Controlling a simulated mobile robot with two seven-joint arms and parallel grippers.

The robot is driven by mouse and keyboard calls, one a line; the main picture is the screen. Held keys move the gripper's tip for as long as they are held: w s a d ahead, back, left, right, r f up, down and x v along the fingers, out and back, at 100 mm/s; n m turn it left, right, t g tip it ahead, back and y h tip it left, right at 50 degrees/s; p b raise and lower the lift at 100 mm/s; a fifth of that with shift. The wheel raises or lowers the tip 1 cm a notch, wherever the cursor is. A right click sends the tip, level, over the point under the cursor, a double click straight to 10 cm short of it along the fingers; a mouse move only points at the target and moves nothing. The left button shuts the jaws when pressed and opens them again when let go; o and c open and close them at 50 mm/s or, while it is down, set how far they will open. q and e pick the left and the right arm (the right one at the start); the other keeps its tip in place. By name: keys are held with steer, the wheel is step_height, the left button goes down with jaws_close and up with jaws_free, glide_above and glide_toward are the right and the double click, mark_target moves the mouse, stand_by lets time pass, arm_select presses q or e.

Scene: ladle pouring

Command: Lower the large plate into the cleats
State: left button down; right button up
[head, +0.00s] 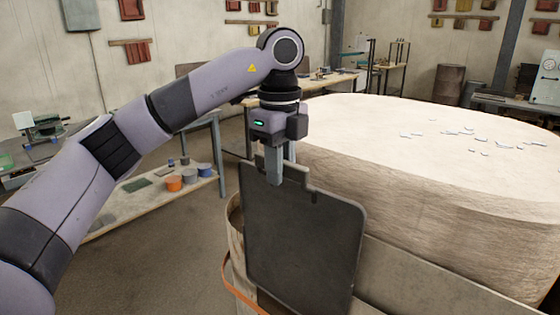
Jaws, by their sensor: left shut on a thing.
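The large plate (302,240) is a dark grey, upright sheet with rounded corners and a notched top edge. My left gripper (284,172) points down and is shut on the tab at the plate's top. The plate hangs slightly tilted in front of the side of a big pale round block (420,190). Its lower edge runs close to the bottom of the picture. I cannot make out the cleats; the plate may hide them. My right gripper is not in view.
A pale curved wall (237,240) with an orange band (240,295) stands at the plate's left edge. Small pale flakes (465,132) lie on the round block. A low shelf (140,203) with orange and blue pots stands behind at left. Open floor lies left of the plate.

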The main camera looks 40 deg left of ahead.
arm_select(q)
steer(key=shift+s+f, duration=0.1)
steer(key=shift+f, duration=2.3)
steer(key=shift+f+b, duration=0.4)
steer(key=shift+f, duration=1.1)
step_height(320, 180, down, 14)
steer(key=b, duration=1)
steer(key=shift+f, duration=0.1)
steer(key=shift+f+b, duration=0.4)
